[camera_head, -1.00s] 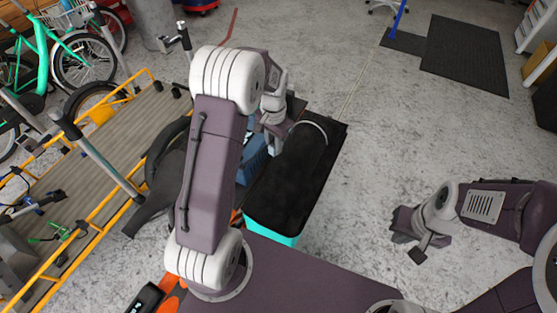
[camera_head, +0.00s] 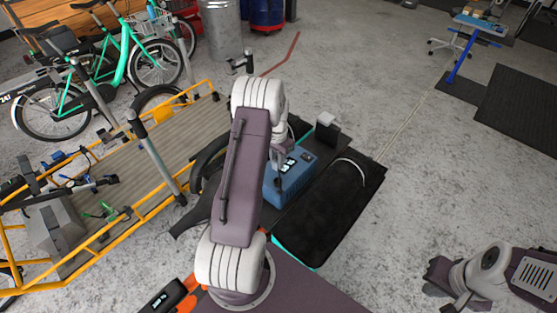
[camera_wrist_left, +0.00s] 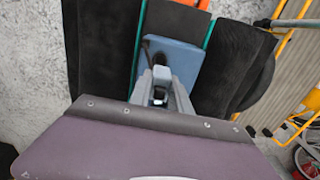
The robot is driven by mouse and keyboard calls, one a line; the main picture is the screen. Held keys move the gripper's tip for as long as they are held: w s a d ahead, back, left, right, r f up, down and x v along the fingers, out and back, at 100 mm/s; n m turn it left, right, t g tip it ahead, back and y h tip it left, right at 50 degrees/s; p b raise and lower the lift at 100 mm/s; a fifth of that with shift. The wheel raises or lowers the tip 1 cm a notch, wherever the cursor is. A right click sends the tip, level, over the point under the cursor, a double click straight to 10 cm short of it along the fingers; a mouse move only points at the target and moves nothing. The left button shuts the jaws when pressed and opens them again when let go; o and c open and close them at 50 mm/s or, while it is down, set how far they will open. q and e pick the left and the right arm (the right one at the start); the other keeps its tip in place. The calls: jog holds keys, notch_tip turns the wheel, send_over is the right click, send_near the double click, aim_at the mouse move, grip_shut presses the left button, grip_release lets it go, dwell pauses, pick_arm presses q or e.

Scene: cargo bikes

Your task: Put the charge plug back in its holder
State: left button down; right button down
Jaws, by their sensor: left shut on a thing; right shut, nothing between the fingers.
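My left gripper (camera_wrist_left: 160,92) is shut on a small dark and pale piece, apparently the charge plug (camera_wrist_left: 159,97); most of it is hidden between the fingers. In the head view the left gripper is partly hidden behind its own arm, close to the blue box (camera_head: 290,184). The blue box also shows in the left wrist view (camera_wrist_left: 180,58), just beyond the fingers, with a dark cable at its corner. My right gripper (camera_head: 447,287) is shut and empty, over bare floor.
A long black padded top (camera_head: 330,205) with a teal side lies right of the blue box. A yellow-railed cargo platform (camera_head: 150,165) stands left, with green bikes (camera_head: 120,60) behind.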

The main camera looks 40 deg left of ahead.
aim_at(277, 170)
pick_arm(q)
notch_tip(277, 170, down, 6)
jog(key=b, duration=0.4)
jog(key=shift+r, duration=0.2)
jog(key=shift+r+p, duration=0.3)
jog(key=shift+r, duration=0.15)
jog(key=shift+f+b, duration=1)
jog(key=shift+f, duration=0.8)
jog(key=c, duration=1.1)
grip_release()
notch_tip(277, 170, up, 9)
jog(key=shift+r, duration=0.1)
